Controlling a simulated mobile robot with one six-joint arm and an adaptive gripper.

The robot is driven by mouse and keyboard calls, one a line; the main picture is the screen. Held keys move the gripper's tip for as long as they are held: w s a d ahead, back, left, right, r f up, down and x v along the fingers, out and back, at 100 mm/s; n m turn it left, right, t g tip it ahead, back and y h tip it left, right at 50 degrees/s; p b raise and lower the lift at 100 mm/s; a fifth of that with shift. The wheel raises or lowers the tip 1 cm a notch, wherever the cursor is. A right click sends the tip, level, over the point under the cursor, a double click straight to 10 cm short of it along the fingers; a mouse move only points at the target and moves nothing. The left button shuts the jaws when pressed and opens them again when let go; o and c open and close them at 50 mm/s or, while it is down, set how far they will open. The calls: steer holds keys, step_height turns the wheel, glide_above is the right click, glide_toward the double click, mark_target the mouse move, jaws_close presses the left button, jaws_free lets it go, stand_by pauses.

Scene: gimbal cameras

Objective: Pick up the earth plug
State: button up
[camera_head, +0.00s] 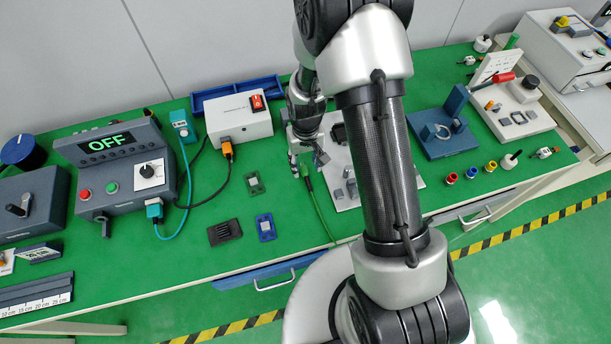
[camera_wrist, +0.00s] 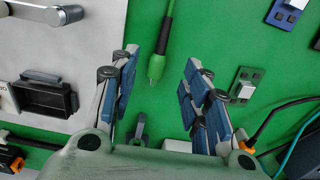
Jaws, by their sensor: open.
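The earth plug appears to be the slim green plug (camera_wrist: 162,42) with a pointed metal tip, on a green cable. In the wrist view it shows at the top middle, in the gap between my fingertips, with its tip towards my palm. In the head view the plug (camera_head: 308,183) is small and dark, with its green cable running down to the table's front edge. My gripper (camera_wrist: 160,75) is open, with nothing between its blue-padded fingers. In the head view my gripper (camera_head: 307,164) is above the green table beside the plug, partly hidden by my arm.
A white board (camera_head: 345,203) with dark fittings stands just right of the plug, partly behind my arm. Small green (camera_head: 253,183) and blue (camera_head: 265,228) blocks lie to the left. A white box (camera_head: 238,122) with a red switch and an orange-plugged cable stands behind. Bare table lies around the plug's left side.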

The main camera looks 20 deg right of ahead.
mark_target(305, 172)
steer(key=f, duration=0.2)
steer(key=f+b, duration=0.1)
steer(key=f, duration=0.1)
steer(key=f+b, duration=0.1)
steer(key=f, duration=0.1)
steer(key=shift+w, duration=0.25)
steer(key=shift+r, duration=0.15)
steer(key=shift+c, duration=0.5)
jaws_close()
